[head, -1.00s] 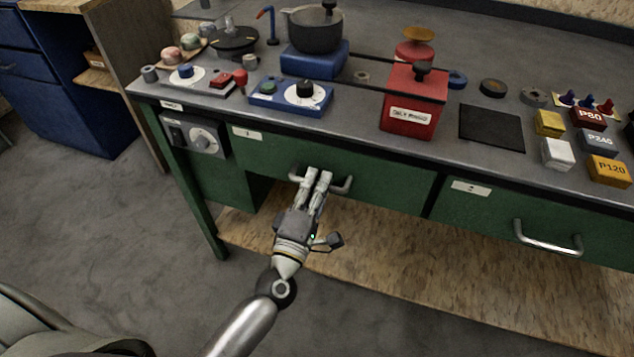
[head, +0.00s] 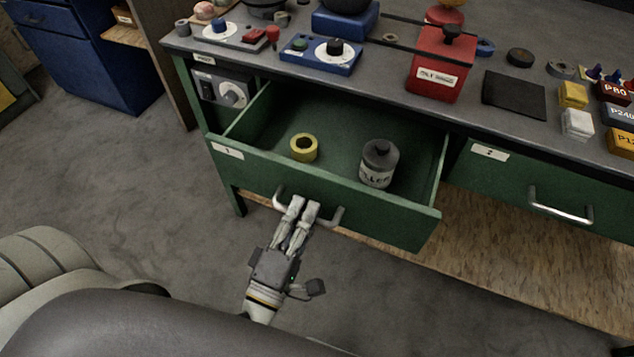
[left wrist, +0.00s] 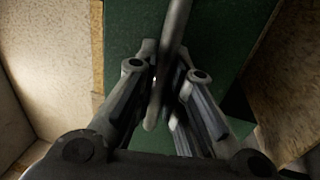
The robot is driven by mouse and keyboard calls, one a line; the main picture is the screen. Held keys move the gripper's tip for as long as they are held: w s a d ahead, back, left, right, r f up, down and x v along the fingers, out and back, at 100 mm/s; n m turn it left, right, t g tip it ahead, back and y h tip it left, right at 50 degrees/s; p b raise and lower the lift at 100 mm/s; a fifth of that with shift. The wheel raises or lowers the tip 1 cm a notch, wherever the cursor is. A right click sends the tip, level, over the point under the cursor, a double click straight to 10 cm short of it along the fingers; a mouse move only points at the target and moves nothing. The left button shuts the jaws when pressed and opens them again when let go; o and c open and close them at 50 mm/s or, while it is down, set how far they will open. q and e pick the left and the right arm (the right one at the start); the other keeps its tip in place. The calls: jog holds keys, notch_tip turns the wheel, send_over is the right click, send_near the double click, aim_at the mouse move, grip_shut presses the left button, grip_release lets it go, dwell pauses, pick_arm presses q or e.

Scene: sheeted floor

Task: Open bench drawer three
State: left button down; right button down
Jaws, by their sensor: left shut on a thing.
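A green bench drawer (head: 385,220) stands pulled out of the bench front. Its small white label (head: 228,150) seems to read 1. My left gripper (head: 303,207) is shut on this drawer's metal bar handle (head: 338,216), near its middle. In the left wrist view the handle (left wrist: 174,35) passes between the fingers (left wrist: 165,88). A second green drawer (head: 510,185), labelled what seems to be 2, is shut at the right. No drawer labelled 3 shows.
The grey bench top (head: 400,98) carries a red box (head: 440,65), a blue control box (head: 310,55), a dark mat (head: 514,95) and several coloured blocks at the right. A wooden lower shelf (head: 480,270) lies beneath. Grey floor is clear at the left.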

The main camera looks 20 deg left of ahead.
pick_arm(q)
jog(key=s, duration=0.5)
jog(key=shift+s+a, duration=0.1)
jog(key=shift+s, duration=0.2)
pick_arm(e)
jog(key=shift+s+d+f, duration=0.1)
jog(key=shift+s+f, duration=0.3)
jog(key=shift+s, duration=0.05)
jog(key=shift+w, duration=0.2)
pick_arm(q)
jog(key=c, duration=1.5)
grip_release()
jog(key=s+f, duration=0.2)
jog(key=s, duration=0.9)
jog(key=shift+s+a+f, duration=0.2)
jog(key=shift+s, duration=0.2)
pick_arm(e)
jog(key=shift+s+r, duration=0.1)
